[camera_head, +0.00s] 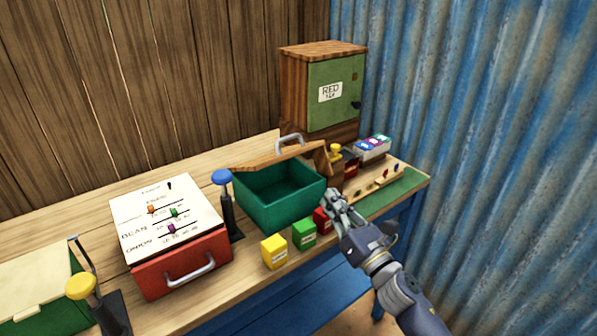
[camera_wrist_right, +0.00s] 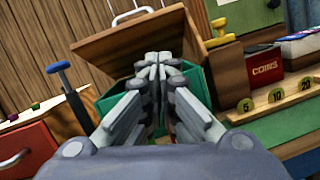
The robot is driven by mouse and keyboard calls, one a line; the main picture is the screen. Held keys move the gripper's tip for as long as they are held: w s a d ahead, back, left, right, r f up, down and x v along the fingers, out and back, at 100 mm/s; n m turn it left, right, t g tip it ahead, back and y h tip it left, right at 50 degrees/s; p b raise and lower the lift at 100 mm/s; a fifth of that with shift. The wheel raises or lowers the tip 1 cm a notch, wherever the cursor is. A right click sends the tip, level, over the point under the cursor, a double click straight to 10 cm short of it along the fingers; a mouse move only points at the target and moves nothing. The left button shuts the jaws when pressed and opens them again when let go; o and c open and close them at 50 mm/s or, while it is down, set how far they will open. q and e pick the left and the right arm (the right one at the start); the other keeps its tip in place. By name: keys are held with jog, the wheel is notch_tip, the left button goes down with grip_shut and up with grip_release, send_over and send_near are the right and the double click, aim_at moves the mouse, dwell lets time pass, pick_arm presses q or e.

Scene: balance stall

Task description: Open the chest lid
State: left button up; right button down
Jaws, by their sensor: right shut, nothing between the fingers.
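The chest is a green box (camera_head: 282,213) with a wooden lid (camera_head: 268,157) that carries a grey handle (camera_head: 289,139). The lid is raised and tilted back, and the green inside shows from above. In the wrist view the lid (camera_wrist_right: 118,42) stands behind my fingers, and they hide much of the green box (camera_wrist_right: 108,98). My right gripper (camera_head: 337,197) is shut and empty at the chest's right front corner; its fingers also show in the wrist view (camera_wrist_right: 158,62). I cannot tell whether it touches the chest. My left gripper is not in view.
Yellow (camera_head: 274,251), green (camera_head: 304,234) and red (camera_head: 323,218) small boxes stand before the chest. A red box with a slider panel (camera_head: 180,268) and a blue-knobbed lever (camera_head: 226,205) are left. A cabinet (camera_head: 330,95) stands behind; a coin tray (camera_head: 376,185) is right.

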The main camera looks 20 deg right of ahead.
jog(key=w+a+r+n+y, duration=0.1)
jog(key=w, duration=0.2)
jog(key=w+a+r+n+p, duration=0.1)
jog(key=w+n, duration=0.1)
jog(key=w, duration=0.1)
jog(key=w+a+r+n+y+p, duration=0.1)
jog(key=w+a, duration=0.1)
jog(key=shift+w+a+n+y, duration=0.1)
jog(key=shift+w+n+y, duration=0.2)
jog(key=shift+w, duration=0.1)
jog(key=shift+w+a+r+p, duration=0.15)
jog(key=shift+w+a+p, duration=0.15)
jog(key=shift+w, duration=0.25)
jog(key=shift+d, duration=0.1)
